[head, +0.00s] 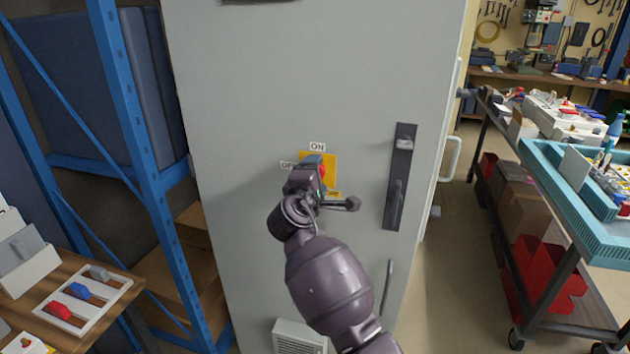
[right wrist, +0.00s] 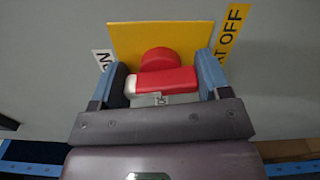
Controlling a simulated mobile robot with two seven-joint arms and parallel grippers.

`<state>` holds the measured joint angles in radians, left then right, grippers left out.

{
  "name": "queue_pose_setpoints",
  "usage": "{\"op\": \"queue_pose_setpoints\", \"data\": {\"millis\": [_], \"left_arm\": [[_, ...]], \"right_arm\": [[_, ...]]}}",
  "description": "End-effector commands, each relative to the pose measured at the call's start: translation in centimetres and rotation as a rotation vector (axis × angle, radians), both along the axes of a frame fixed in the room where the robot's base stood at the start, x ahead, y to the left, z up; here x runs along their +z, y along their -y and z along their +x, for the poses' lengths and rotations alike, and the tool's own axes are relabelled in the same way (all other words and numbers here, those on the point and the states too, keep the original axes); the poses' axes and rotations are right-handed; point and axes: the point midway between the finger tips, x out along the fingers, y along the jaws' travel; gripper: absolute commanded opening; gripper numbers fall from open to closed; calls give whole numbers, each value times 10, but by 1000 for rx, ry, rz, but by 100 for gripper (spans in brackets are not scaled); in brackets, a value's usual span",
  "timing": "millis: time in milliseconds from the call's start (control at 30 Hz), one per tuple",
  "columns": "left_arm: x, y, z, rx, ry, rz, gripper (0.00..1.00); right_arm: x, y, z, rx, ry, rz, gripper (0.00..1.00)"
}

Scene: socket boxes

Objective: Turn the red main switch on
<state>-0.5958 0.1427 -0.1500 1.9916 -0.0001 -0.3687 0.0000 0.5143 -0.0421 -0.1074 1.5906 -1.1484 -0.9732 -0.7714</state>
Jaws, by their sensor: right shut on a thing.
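The red main switch (head: 322,171) sits on a yellow plate (head: 331,160) on the grey cabinet door. An ON label is above it and an OFF label is to its left. My right gripper (head: 316,172) is at the switch and partly hides it. In the right wrist view its blue fingers (right wrist: 162,82) are shut on the ends of the red handle (right wrist: 168,82). The handle's white end (right wrist: 130,86) points toward the side with the ON label (right wrist: 102,58). Another label is partly hidden below the handle there. My left gripper is out of view.
A dark door latch (head: 399,180) is to the right of the switch on the grey cabinet (head: 250,80). A blue shelf rack (head: 130,90) stands close on the left. A table with a switch tray (head: 100,300) is at lower left. A cart with a teal tray (head: 560,200) is on the right.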

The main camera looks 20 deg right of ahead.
Motion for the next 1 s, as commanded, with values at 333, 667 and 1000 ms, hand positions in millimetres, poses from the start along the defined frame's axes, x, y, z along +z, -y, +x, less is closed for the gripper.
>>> {"op": "queue_pose_setpoints", "data": {"millis": [333, 667, 1000], "left_arm": [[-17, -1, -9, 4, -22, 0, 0], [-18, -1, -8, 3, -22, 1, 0], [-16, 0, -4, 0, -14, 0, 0]], "right_arm": [[-3, 1, 0, -1, 82, 126, 46], [-2, 1, 0, -2, 100, 153, 47], [-2, 1, 0, -1, 100, 153, 84]]}}
